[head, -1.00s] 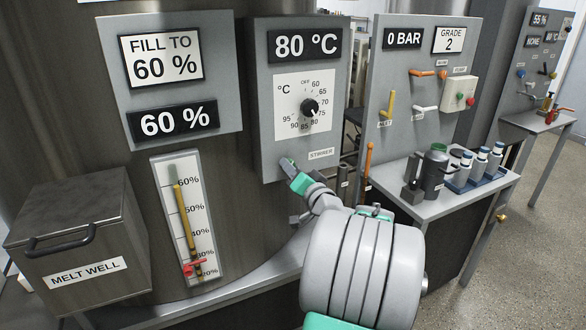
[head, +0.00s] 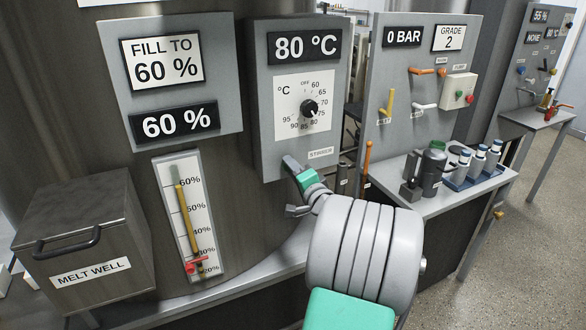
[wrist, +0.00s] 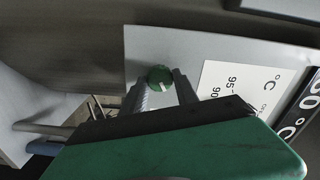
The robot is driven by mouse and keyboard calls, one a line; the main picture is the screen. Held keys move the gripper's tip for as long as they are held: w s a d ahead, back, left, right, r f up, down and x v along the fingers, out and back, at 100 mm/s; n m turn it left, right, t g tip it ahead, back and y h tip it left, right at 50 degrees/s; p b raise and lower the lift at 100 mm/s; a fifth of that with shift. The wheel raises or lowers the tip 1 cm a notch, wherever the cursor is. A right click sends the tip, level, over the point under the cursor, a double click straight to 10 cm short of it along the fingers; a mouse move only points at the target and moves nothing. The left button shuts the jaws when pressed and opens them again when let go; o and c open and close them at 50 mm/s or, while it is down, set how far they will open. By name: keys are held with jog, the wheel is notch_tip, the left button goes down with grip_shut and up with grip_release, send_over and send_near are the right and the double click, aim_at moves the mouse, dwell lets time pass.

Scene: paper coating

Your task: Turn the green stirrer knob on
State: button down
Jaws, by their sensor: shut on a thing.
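The green stirrer knob (wrist: 159,77) is round with a pale mark on its face. It sits on the lower part of the grey temperature panel (head: 266,100). In the wrist view it stands between the two fingers of my gripper (wrist: 160,86), which are shut on it. In the head view my gripper (head: 290,163) reaches the panel's lower left, beside the STIRRER label (head: 320,153), and hides the knob.
The black temperature dial (head: 309,108) is above my gripper, under the 80 °C display (head: 304,46). The fill gauge (head: 189,215) and melt well box (head: 83,235) are to the left. A side table (head: 462,195) with bottles is to the right.

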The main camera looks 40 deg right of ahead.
jog(key=c, duration=0.9)
grip_release()
jog(key=shift+c, duration=0.2)
jog(key=b+v, duration=0.1)
jog(key=v, duration=0.6)
jog(key=shift+s, duration=0.4)
jog(key=shift+a, duration=0.15)
